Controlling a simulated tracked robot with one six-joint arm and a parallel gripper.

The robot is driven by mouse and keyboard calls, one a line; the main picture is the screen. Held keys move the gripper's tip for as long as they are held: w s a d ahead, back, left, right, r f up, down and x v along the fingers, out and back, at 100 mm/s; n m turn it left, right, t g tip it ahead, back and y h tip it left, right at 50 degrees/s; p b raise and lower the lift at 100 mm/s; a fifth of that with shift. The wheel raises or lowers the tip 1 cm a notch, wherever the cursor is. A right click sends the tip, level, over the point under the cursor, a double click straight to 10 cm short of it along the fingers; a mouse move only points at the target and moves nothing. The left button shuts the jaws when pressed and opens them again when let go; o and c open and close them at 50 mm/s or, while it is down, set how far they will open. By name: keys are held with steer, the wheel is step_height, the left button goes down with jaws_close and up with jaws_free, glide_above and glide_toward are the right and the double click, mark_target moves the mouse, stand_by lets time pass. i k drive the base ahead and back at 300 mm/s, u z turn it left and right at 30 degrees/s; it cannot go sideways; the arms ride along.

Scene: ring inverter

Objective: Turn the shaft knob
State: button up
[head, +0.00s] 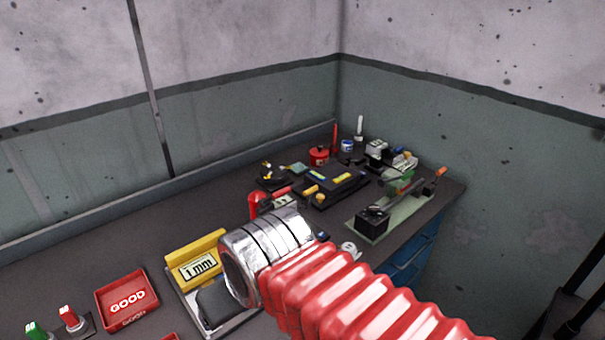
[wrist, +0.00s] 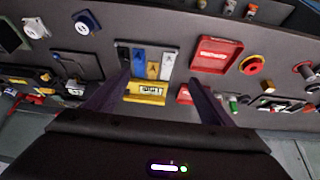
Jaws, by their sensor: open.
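I cannot identify the shaft knob for certain. In the head view, a pale green plate (head: 395,222) at the right end of the bench carries a black block (head: 374,222) and a slanted shaft with an orange tip (head: 441,172). In the wrist view my gripper (wrist: 158,77) shows as two dark fingers, spread apart with nothing between them. It is above the bench, over a grey tray of coloured blocks (wrist: 153,62) and a yellow labelled block (wrist: 146,97). My arm hides part of the bench in the head view, and my fingers are not visible there.
A red GOOD tray (head: 127,298) and a yellow "1 mm" block (head: 195,262) are at the front left. A black device (head: 330,187) and several small items crowd the back. Walls close off the rear and right. The left-rear bench is clear.

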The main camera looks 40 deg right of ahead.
mark_target(373, 209)
steer(key=z, duration=0.15)
steer(key=k, duration=0.45)
steer(key=z, duration=0.55)
steer(key=k, duration=0.9)
steer(key=z, duration=0.75)
steer(key=i, duration=1.15)
steer(key=u, duration=0.3)
